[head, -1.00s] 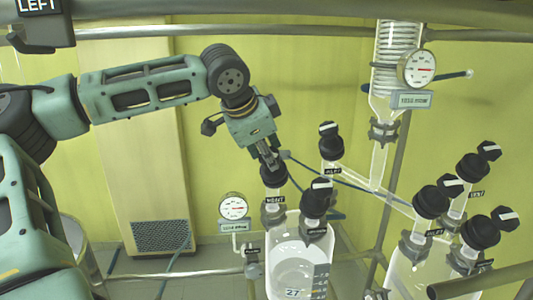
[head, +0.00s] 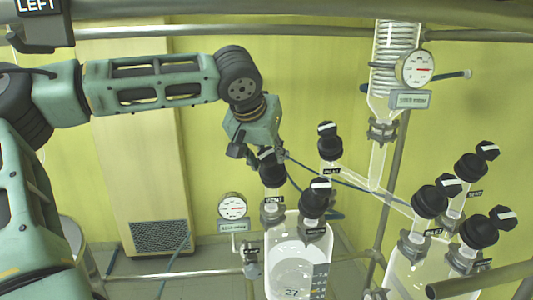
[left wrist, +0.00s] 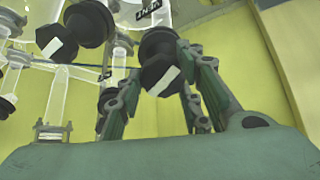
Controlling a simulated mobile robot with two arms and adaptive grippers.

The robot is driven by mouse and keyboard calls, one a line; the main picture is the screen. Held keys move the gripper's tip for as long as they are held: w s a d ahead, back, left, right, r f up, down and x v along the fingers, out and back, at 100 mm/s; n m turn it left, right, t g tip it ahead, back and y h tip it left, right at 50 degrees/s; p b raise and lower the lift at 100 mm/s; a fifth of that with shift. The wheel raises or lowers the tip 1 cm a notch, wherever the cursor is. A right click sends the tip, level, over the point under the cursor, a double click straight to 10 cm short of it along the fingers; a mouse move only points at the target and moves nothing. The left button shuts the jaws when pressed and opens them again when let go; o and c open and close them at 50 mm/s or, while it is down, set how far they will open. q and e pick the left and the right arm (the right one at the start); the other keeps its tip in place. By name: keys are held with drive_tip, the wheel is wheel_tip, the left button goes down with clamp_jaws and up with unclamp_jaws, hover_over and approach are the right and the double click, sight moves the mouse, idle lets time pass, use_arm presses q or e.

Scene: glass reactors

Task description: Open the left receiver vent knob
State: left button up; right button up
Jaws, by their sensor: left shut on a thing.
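The left receiver vent knob (head: 273,174) is a black knob on a glass neck with a small label below it. The neck rises from the back of the left receiver (head: 296,258), a clear flask. My left gripper (head: 267,153) comes down from above and is shut on the top of this knob. In the left wrist view the gripper's fingers (left wrist: 178,82) sit around the black knob (left wrist: 157,47), whose handle has a white mark. The head view hides most of the handle behind the gripper. My right gripper is not in view.
Another black knob (head: 315,197) stands close in front on the same flask, and one (head: 329,147) stands behind right. A right receiver (head: 408,275) carries several knobs. A gauge (head: 232,206) is at the left and a glass condenser (head: 397,60) at the back right.

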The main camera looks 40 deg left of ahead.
use_arm(q)
drive_tip(key=n, duration=0.3)
drive_tip(key=shift+f+n+g, duration=0.3)
drive_tip(key=shift+f+n, duration=0.05)
drive_tip(key=shift+n, duration=0.05)
drive_tip(key=n, duration=0.2)
drive_tip(key=shift+n+b, duration=0.35)
drive_tip(key=shift+n, duration=0.05)
drive_tip(key=n, duration=0.3)
drive_tip(key=n+b, duration=0.1)
drive_tip(key=n, duration=0.2)
drive_tip(key=shift+w+r+g+y, duration=0.1)
drive_tip(key=shift+r+g+y, duration=0.1)
drive_tip(key=shift+g+y, duration=0.2)
drive_tip(key=n+b, duration=0.1)
drive_tip(key=n, duration=0.3)
drive_tip(key=shift+a+r, duration=0.1)
drive_tip(key=n+b, duration=0.1)
drive_tip(key=n, duration=0.2)
drive_tip(key=shift+w+a+r+n+g, duration=0.1)
drive_tip(key=shift+n+g, duration=0.3)
drive_tip(key=n, duration=0.3)
drive_tip(key=shift+a+h+b, duration=0.1)
drive_tip(key=shift+h+b, duration=0.2)
drive_tip(key=shift+r+n+b, duration=0.15)
drive_tip(key=shift+n+b, duration=0.3)
drive_tip(key=shift+n, duration=1.15)
